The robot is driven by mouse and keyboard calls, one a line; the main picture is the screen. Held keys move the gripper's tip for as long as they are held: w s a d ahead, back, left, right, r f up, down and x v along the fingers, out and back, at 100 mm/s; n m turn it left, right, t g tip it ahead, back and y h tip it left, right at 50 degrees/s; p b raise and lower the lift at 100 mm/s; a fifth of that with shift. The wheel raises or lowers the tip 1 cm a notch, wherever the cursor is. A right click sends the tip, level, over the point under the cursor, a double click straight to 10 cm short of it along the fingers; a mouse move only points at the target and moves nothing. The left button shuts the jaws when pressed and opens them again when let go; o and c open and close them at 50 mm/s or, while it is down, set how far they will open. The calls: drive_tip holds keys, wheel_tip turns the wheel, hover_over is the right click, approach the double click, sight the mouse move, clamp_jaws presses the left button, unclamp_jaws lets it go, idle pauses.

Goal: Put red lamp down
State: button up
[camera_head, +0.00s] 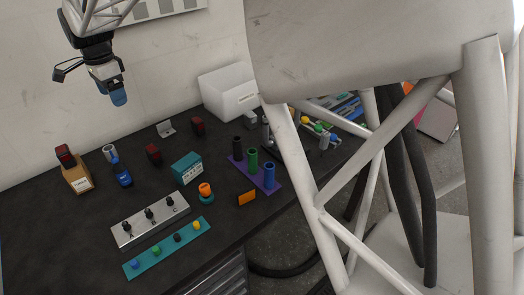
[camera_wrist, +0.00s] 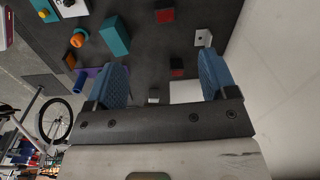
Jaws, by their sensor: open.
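My gripper (camera_head: 112,92) hangs empty above the back left of the dark table, clear of everything on it. Its two blue fingers stand wide apart in the wrist view (camera_wrist: 161,60). Three red-topped dark lamps show in the head view. One red lamp (camera_head: 65,154) stands on a tan box (camera_head: 77,180) at the left. A second red lamp (camera_head: 153,152) stands left of the teal box, and a third red lamp (camera_head: 197,125) farther back. In the wrist view, one red lamp (camera_wrist: 164,14) is at the top and another (camera_wrist: 177,68) lies between the fingers in the picture.
A teal box (camera_head: 187,168), a blue bottle (camera_head: 122,174), a silver plate with black knobs (camera_head: 151,220) and a teal strip (camera_head: 167,249) occupy the front. A purple rack (camera_head: 256,174) holds cylinders. A white bin (camera_head: 228,92) stands at the back. Bare tabletop lies at left front.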

drive_tip(key=s+d+r+n, duration=0.1)
drive_tip(key=d+r, duration=0.1)
drive_tip(key=d, duration=1.1)
drive_tip(key=s+d+r+n+t, duration=0.1)
drive_tip(key=d+r, duration=0.1)
drive_tip(key=d, duration=1.1)
drive_tip(key=s+d+r+n, duration=0.1)
drive_tip(key=s+d+r, duration=0.1)
drive_tip(key=d, duration=1.2)
drive_tip(key=s+d+f+n, duration=0.2)
drive_tip(key=s+d+f, duration=0.2)
drive_tip(key=s+d, duration=0.7)
drive_tip(key=s+d+f+n+t, duration=0.1)
drive_tip(key=s+d+f, duration=0.4)
drive_tip(key=s+d, duration=0.6)
drive_tip(key=shift+d+n, duration=0.6)
drive_tip(key=shift+d, duration=0.25)
